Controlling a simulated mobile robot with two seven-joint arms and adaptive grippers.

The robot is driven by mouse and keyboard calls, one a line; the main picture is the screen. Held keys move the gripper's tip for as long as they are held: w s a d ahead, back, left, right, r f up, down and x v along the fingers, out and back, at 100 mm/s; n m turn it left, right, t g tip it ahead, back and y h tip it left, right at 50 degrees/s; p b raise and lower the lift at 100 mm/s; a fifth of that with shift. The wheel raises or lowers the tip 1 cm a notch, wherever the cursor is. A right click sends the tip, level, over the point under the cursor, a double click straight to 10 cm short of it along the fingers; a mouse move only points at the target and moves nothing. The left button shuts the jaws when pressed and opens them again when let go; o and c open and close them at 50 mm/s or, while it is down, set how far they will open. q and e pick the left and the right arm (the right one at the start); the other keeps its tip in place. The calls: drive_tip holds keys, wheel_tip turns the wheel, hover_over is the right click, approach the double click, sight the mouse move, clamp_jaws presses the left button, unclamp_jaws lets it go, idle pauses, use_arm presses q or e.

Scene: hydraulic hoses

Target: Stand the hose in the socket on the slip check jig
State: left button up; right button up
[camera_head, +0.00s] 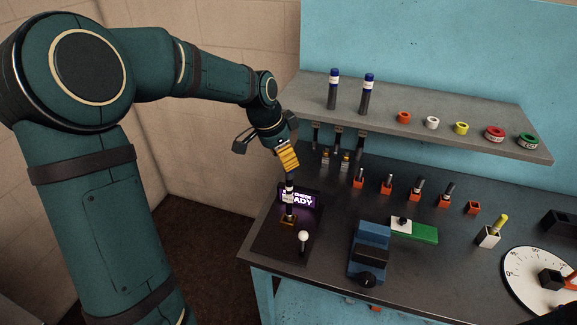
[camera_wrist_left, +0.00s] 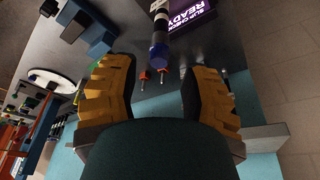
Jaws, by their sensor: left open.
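The hose (camera_head: 289,196), dark with a pale band, stands upright at the brass-coloured socket (camera_head: 288,222) on the slip check jig (camera_head: 272,242); its lower end appears to be inside. The jig's purple display (camera_head: 312,201) reads READY. My left gripper (camera_head: 288,163), with yellow ribbed fingers, is just above the hose's top. In the left wrist view the open fingers (camera_wrist_left: 160,95) are wide apart, and the hose's blue end (camera_wrist_left: 159,52) lies beyond them, in line with the gap and apart from both. The socket is out of that view. My right gripper is not in view.
A white-knobbed lever (camera_head: 303,238) stands on the jig. A blue device (camera_head: 369,252) is to the right. A grey shelf (camera_head: 430,145) holds two blue-capped hoses and several coloured rings. Hoses hang under its left end, near my gripper. Small orange holders (camera_head: 387,187) line the bench.

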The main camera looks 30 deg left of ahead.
use_arm(q)
drive_tip(key=d+v, duration=0.1)
drive_tip(key=v, duration=0.5)
drive_tip(key=shift+a, duration=0.5)
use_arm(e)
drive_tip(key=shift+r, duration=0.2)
